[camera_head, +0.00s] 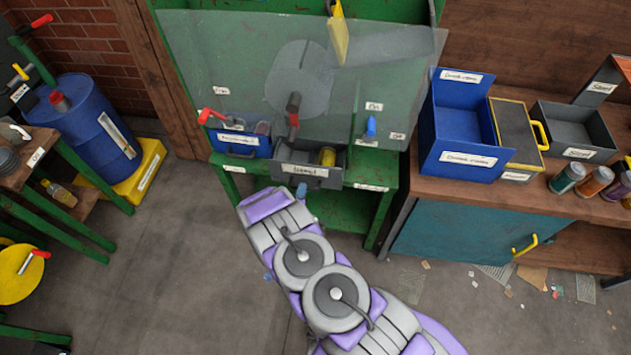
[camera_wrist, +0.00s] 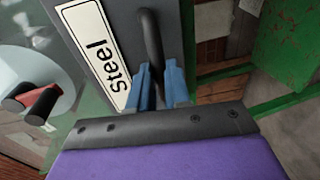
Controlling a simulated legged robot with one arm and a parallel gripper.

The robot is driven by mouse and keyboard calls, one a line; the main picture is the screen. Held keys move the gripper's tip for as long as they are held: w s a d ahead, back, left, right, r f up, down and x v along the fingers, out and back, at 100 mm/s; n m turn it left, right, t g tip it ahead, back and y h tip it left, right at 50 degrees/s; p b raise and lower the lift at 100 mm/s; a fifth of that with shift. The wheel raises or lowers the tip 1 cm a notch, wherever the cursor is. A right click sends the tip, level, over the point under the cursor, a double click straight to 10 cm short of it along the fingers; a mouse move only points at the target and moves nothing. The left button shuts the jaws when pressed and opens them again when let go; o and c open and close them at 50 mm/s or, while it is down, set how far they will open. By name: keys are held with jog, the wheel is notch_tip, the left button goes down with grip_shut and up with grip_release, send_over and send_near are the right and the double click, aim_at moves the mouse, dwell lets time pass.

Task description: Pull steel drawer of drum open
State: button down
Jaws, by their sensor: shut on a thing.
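The steel drawer (camera_head: 321,174) is a dark grey box with a white label, at the front of the green machine below a glass panel. A yellow can (camera_head: 327,156) sits in it. In the wrist view the drawer front (camera_wrist: 163,20) carries a label (camera_wrist: 92,52) reading "Steel" and a black bar handle (camera_wrist: 151,42). My gripper (camera_wrist: 157,78) has blue fingers shut around the lower part of this handle. In the head view my gripper (camera_head: 301,191) shows small and blue at the drawer front, partly hidden by my arm. The drawer front stands out from the machine.
A blue drawer (camera_head: 241,142) sits just left of the steel one. A red-handled lever (camera_head: 293,108) stands close above the drawer. A workbench with bins (camera_head: 465,163) is at the right, a blue barrel (camera_head: 88,130) at the left. Open floor (camera_head: 190,270) lies in front.

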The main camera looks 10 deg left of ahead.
jog(key=f+b+v, duration=0.2)
jog(key=v, duration=1.1)
jog(key=shift+s+a+f+h, duration=0.25)
jog(key=shift+a+f+h, duration=0.1)
jog(key=shift+f, duration=0.15)
jog(key=c, duration=1.1)
grip_release()
jog(key=shift+w, duration=0.1)
jog(key=shift+d+r, duration=0.1)
jog(key=shift+d, duration=0.05)
